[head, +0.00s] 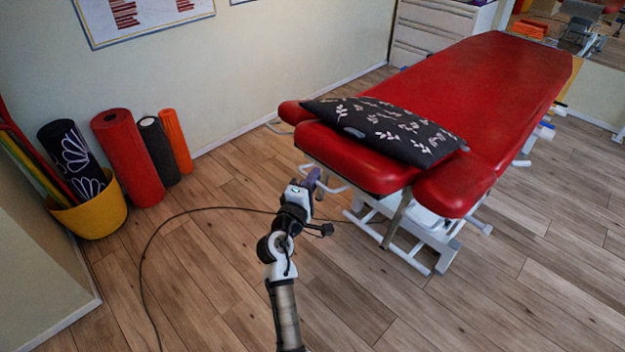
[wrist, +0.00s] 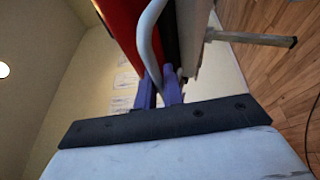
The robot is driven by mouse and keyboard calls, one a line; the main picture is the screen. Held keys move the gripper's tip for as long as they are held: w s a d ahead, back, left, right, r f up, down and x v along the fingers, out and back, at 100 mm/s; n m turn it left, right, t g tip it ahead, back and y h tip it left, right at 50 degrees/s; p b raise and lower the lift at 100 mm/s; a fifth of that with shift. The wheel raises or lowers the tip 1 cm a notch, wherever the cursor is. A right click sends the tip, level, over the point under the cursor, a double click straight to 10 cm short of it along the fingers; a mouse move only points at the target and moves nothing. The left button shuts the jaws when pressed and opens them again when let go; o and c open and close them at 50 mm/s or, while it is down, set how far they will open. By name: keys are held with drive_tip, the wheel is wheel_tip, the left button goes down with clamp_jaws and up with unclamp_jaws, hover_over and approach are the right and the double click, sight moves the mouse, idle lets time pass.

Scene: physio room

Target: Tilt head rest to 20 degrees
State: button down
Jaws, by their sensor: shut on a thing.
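The red treatment table (head: 490,75) stands at the right, its head end towards me. Its padded red head rest (head: 365,165) has a side pad on either side and looks about level; I cannot read its angle. A dark leaf-patterned pillow (head: 385,128) lies on it. A white bent bar (head: 334,186) shows under the head rest's left edge. My gripper (head: 313,180) is at this bar, below the pad. In the wrist view its purple fingers (wrist: 159,93) are shut on the white bar (wrist: 150,45), and the red pad (wrist: 122,30) is close by.
A yellow bin (head: 92,214) with rolled items stands by the left wall. A red roll (head: 127,155), a dark roll (head: 157,150) and an orange roll (head: 176,140) stand beside it. A black cable (head: 160,238) curves across the wooden floor. The floor at front right is clear.

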drive_tip(key=c, duration=1.5)
unclamp_jaws()
drive_tip(key=shift+s, duration=0.1)
drive_tip(key=b+v, duration=0.4)
drive_tip(key=v, duration=0.9)
drive_tip(key=shift+s+a, duration=0.1)
drive_tip(key=shift+s, duration=0.25)
